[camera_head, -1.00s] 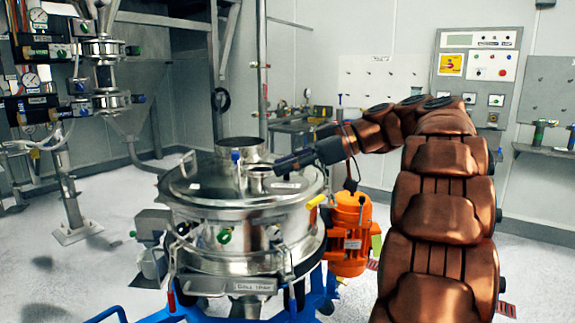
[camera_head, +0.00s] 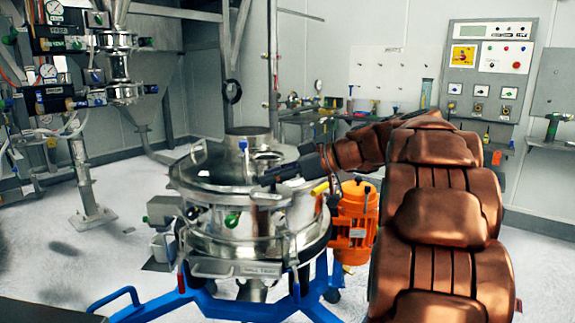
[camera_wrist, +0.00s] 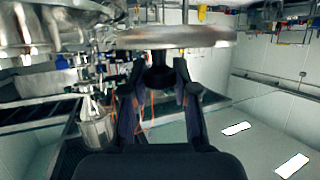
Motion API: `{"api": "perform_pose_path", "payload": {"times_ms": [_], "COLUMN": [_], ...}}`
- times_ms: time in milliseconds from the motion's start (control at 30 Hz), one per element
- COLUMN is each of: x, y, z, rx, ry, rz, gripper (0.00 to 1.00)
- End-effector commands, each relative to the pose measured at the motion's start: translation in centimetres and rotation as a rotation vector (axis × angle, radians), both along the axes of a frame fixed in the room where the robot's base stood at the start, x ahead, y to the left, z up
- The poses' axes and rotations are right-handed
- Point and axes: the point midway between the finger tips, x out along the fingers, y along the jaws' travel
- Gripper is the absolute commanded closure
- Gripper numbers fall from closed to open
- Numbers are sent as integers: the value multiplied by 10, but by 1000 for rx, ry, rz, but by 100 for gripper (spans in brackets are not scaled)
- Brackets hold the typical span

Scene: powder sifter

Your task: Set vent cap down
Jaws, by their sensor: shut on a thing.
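The vent cap shows in the wrist view as a round metal disc (camera_wrist: 180,37) with a black knob (camera_wrist: 158,72) under it in the picture. My gripper (camera_wrist: 158,88) has its two dark fingers closed around the knob. In the head view my gripper (camera_head: 272,178) is in front of the steel sifter's lid (camera_head: 215,172), on its right side. The cap (camera_head: 266,195) is small there and partly hidden by the fingers. It appears held in the air; contact with the sifter cannot be told.
The sifter stands on a blue wheeled frame (camera_head: 205,303). An orange motor (camera_head: 353,225) sits at its right, below my arm. A workbench (camera_head: 300,115) and control panel (camera_head: 488,75) are along the back wall. A dark surface edge (camera_head: 45,312) shows at lower left.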

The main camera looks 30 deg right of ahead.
Motion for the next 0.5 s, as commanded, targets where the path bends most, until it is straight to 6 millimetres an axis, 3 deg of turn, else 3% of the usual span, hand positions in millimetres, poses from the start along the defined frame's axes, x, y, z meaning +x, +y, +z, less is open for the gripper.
{"api": "perform_pose_path", "payload": {"times_ms": [100, 500], "x": [18, 71], "y": [20, 64], "z": [-21, -84], "rx": [5, 6], "ry": [2, 6], "rz": [-51, -239], "gripper": [100, 100]}}
